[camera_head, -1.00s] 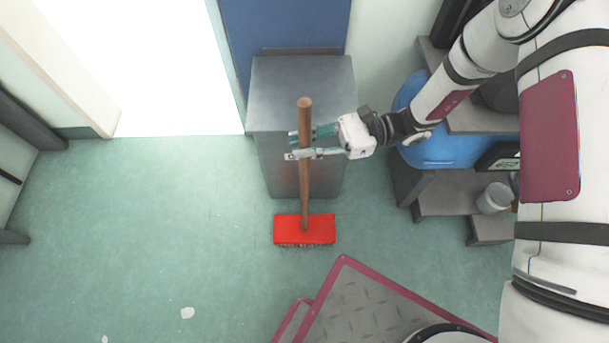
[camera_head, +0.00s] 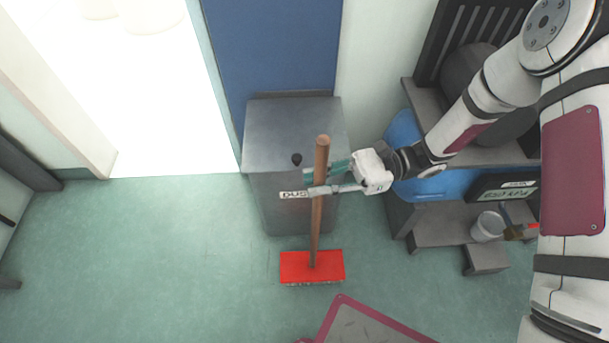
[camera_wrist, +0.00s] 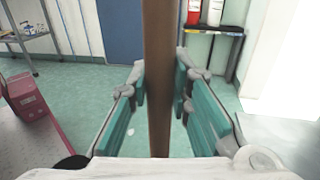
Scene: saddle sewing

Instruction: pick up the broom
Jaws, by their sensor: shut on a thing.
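The broom has a brown wooden handle (camera_head: 317,215) and a red head (camera_head: 312,267) with pale bristles. It stands nearly upright, its handle leaning slightly right at the top, in front of a grey metal cabinet. My gripper (camera_head: 318,182) is shut on the upper part of the handle, coming from the right. In the wrist view the handle (camera_wrist: 159,80) runs vertically between the teal finger pads (camera_wrist: 160,105). The broom head is hidden in the wrist view. I cannot tell whether the bristles touch the floor.
The grey cabinet (camera_head: 270,120) stands right behind the broom. A blue rounded container (camera_head: 440,183), dark shelves (camera_head: 430,227) and a white bucket (camera_head: 487,226) are at the right. The green floor (camera_head: 140,260) at the left is clear, beside a bright doorway (camera_head: 165,100).

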